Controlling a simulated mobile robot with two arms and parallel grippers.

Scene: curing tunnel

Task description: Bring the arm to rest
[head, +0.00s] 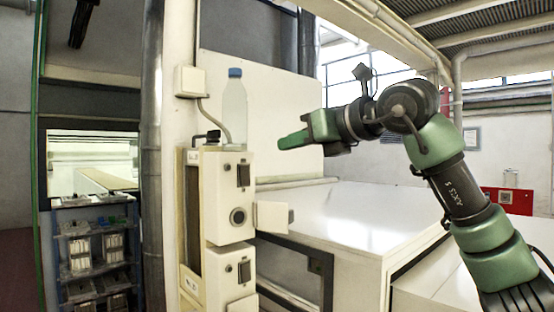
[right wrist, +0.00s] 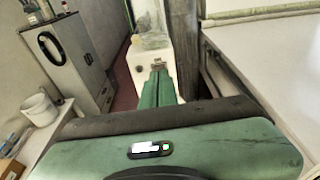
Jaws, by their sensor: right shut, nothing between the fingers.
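My right arm comes in from the right in the head view. Its gripper (head: 292,140) points left, with its green fingers shut and nothing between them. It is in the air to the right of a clear bottle with a blue cap (head: 235,108), apart from it. The bottle stands upright on top of a cream control box (head: 228,197). In the right wrist view the shut green fingertips (right wrist: 158,78) show in front of the box, with the lower part of the bottle (right wrist: 152,32) beyond them. My left gripper is not in view.
A wide white surface (head: 350,215) lies below my right arm and looks clear. A metal pipe (head: 151,150) rises left of the control box. A blue rack (head: 97,255) stands at lower left. The right wrist view shows a grey cabinet (right wrist: 70,55) and a white bucket (right wrist: 39,108).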

